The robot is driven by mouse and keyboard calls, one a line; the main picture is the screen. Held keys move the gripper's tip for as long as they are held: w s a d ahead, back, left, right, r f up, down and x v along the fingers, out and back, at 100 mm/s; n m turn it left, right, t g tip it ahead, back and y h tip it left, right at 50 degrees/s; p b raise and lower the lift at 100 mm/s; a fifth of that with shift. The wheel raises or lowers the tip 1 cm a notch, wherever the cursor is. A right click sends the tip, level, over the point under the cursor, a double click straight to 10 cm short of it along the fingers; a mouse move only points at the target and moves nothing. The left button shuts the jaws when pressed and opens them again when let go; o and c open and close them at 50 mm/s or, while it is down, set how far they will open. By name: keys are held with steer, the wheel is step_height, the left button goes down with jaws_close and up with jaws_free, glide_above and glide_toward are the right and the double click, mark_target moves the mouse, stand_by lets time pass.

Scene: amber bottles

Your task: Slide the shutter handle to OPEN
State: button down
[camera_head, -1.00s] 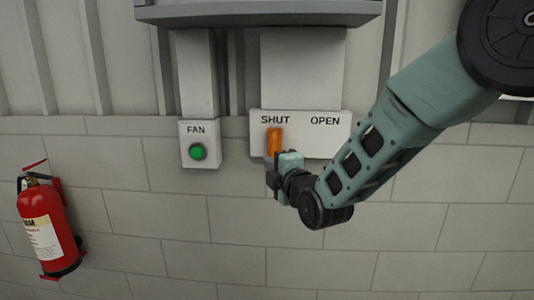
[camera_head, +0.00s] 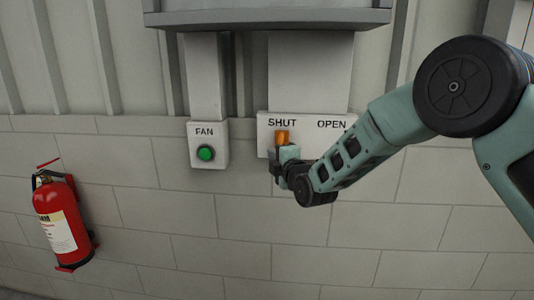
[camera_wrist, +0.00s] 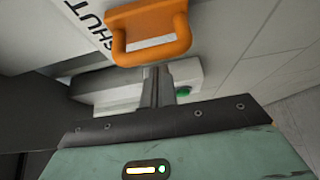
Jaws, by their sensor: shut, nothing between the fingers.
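The orange shutter handle (camera_head: 282,137) is on the white plate (camera_head: 262,137), under the word SHUT and left of the word OPEN. My gripper (camera_head: 279,160) is at the lower part of the handle in the head view and hides some of it. In the wrist view the handle (camera_wrist: 150,32) is a U-shaped orange loop near the top. My gripper's fingers (camera_wrist: 155,80) are closed together with nothing between them. Their tips are close to the loop's lower bar; whether they touch it, I cannot tell.
A FAN box with a green button (camera_head: 205,153) is on the wall just left of the plate. A red fire extinguisher (camera_head: 63,220) hangs at the lower left. A grey housing (camera_head: 270,18) juts out above. The block wall below the plate is bare.

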steer(key=shift+d, duration=0.35)
steer(key=shift+d, duration=0.1)
steer(key=d+b, duration=0.8)
steer(key=d, duration=0.7)
steer(key=shift+s+d+b, duration=0.2)
steer(key=shift+d+b, duration=0.1)
steer(key=shift+b, duration=0.1)
